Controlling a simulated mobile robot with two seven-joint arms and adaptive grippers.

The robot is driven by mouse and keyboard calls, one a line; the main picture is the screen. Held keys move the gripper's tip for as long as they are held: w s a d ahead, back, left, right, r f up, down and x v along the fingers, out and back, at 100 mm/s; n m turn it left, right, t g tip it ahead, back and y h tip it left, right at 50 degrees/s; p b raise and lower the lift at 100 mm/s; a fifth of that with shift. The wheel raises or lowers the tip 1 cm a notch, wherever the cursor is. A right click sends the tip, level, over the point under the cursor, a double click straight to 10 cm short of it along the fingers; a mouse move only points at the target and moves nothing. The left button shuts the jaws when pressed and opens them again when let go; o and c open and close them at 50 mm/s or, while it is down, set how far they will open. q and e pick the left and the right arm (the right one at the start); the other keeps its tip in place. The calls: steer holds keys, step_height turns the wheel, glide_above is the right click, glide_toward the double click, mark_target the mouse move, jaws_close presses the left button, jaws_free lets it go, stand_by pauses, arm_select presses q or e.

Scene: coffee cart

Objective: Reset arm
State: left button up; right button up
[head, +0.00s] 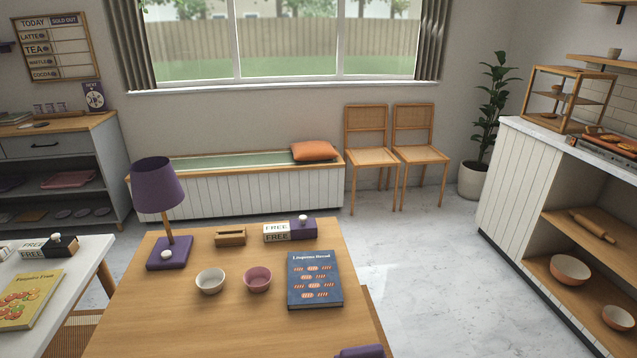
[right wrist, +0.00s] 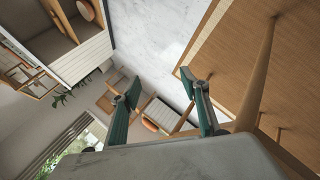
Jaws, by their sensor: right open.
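My right gripper (right wrist: 158,84) shows in the right wrist view, with its two green-lined fingers spread apart and nothing between them. A wooden table underside and a slanted leg (right wrist: 258,75) fill the right of that view, close to the gripper. I cannot tell whether they touch. Neither gripper shows in the head view, and my left gripper is out of sight.
A wooden table (head: 190,325) in front holds a purple lamp (head: 158,185), a white bowl (head: 210,281), a pink bowl (head: 257,279) and a blue book (head: 315,280). A white shelf unit (head: 510,190) stands right. Marble floor (head: 415,260) between is clear.

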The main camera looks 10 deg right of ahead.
steer(key=a+f+m+t+y, duration=0.3)
steer(key=a+f+y, duration=0.4)
steer(key=a+f, duration=0.7)
steer(key=shift+a+f, duration=0.15)
steer(key=shift+a, duration=0.8)
